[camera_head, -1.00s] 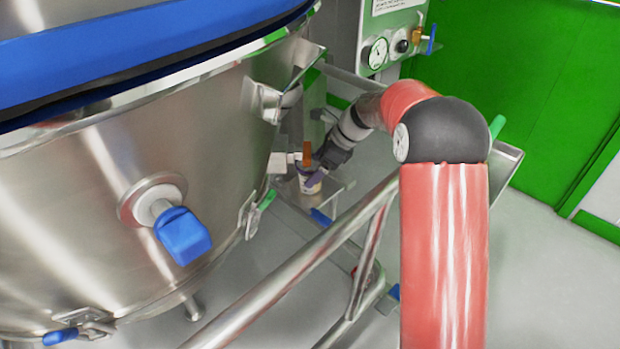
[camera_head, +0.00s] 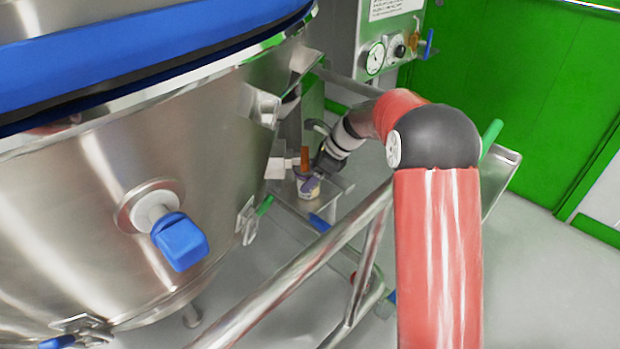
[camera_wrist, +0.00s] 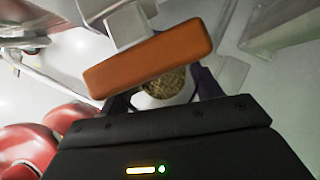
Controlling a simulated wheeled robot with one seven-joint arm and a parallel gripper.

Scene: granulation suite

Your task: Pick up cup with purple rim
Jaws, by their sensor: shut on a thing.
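The cup (camera_head: 308,188) is small and pale, with a purple tone near its top, and is at a small metal shelf below the orange valve handle. In the wrist view the cup (camera_wrist: 172,96) holds brown granular material, and the orange handle hides part of it. My gripper (camera_head: 317,174) reaches it from the upper right. In the wrist view the dark fingers of my gripper (camera_wrist: 163,97) are on both sides of the cup, shut on it. I cannot tell whether the cup's base touches the shelf.
The orange valve handle (camera_wrist: 150,60) is just above the cup and close to my fingers. A large steel vessel (camera_head: 90,200) fills the left. A metal rail (camera_head: 290,285) crosses in front of the shelf (camera_head: 335,187). A gauge panel (camera_head: 390,50) stands behind.

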